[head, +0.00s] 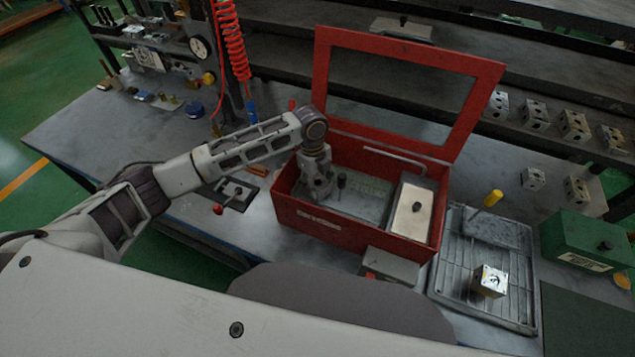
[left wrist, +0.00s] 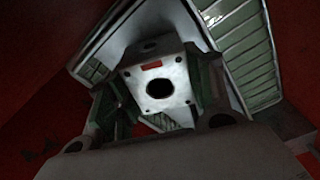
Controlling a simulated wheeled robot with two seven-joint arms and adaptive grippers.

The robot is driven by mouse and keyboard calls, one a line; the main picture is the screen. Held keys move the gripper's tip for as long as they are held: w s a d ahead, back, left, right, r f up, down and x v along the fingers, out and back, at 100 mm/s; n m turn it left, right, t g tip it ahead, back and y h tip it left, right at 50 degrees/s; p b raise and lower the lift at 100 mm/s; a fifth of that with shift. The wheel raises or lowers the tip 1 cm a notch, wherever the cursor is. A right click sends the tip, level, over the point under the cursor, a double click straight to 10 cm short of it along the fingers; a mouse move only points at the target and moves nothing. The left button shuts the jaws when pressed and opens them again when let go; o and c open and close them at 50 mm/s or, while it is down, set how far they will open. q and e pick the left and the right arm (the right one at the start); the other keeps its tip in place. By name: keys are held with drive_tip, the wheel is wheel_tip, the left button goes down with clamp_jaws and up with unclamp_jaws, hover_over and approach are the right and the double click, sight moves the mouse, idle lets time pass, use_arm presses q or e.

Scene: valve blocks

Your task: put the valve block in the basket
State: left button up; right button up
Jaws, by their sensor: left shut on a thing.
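My left gripper (head: 316,190) reaches down inside the open red box (head: 335,232) at its left end. In the left wrist view the gripper (left wrist: 158,100) is shut on a pale metal valve block (left wrist: 178,99) with a dark round hole and a small red mark. In the head view the held block is hard to tell from the fingers. Below it the left wrist view shows a grey-rimmed, slatted container (left wrist: 243,45) between red walls; whether the block touches it, I cannot tell. Another block (head: 490,281) sits on a wire-grid tray (head: 462,289). My right gripper is not in view.
The red box's framed lid (head: 408,55) stands open at the back. A pale panel with a black knob (head: 412,211) fills the box's right part. A green box (head: 585,240) stands at the right. Several blocks (head: 535,115) line the back shelf. A red coiled hose (head: 233,50) hangs behind my arm.

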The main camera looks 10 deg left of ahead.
use_arm(q)
drive_tip(key=shift+f, duration=0.15)
drive_tip(key=o, duration=1.2)
drive_tip(key=shift+w+a+r+b, duration=0.15)
drive_tip(key=shift+a+r+b, duration=0.05)
drive_tip(key=shift+r, duration=1.8)
drive_tip(key=shift+w+a+r+b, duration=0.1)
drive_tip(key=shift+a+r+b, duration=0.1)
drive_tip(key=shift+r, duration=1.85)
drive_tip(key=shift+w+a+r+b, duration=0.15)
drive_tip(key=shift+a+r, duration=0.05)
drive_tip(key=shift+r, duration=1.8)
